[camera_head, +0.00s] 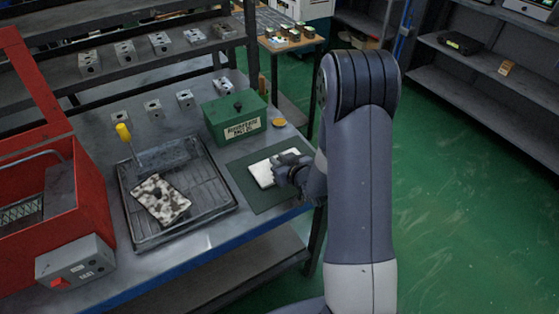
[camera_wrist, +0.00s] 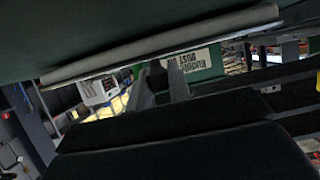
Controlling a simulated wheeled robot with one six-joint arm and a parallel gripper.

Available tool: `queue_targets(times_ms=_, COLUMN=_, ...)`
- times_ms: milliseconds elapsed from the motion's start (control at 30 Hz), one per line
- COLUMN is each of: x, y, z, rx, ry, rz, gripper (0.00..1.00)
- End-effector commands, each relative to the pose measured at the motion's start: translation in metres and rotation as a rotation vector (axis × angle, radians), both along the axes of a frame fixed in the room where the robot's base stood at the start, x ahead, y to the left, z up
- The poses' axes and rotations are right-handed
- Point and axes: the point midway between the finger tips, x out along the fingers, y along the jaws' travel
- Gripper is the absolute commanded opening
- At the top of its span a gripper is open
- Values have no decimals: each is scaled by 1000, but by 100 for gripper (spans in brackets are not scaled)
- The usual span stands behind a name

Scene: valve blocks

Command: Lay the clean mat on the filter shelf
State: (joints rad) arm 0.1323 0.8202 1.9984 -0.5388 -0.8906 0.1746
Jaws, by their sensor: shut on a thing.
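The clean white mat (camera_head: 262,170) is at the right of the bench, over a dark green sheet (camera_head: 243,174). My gripper (camera_head: 284,172) is shut on its right side; I cannot tell whether the mat touches the sheet. In the wrist view a pale strip (camera_wrist: 160,45) crosses the top, perhaps the mat's edge. The gripper fingers (camera_wrist: 160,88) show there. A stained black-and-white mat (camera_head: 160,200) lies on a wire rack tray (camera_head: 208,192). A red housing (camera_head: 85,215) at the left has a grated surface (camera_head: 22,211) inside; I cannot tell whether this is the filter shelf.
A green lettered box (camera_head: 235,120) stands behind the white mat and shows upside down in the wrist view (camera_wrist: 205,67). A yellow-handled scraper (camera_head: 124,134) lies at the tray. A grey control box (camera_head: 76,262) is at front left. Several metal blocks line the bench and upper shelf.

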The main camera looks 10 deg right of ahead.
Motion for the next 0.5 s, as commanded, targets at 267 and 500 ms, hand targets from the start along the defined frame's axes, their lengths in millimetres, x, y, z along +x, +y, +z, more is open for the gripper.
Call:
queue_targets(times_ms=267, x=0, y=0, z=-1, rx=1, ry=-2, rz=0, gripper=0)
queue_targets(times_ms=500, x=0, y=0, z=-8, rx=0, ry=-1, rz=0, gripper=0)
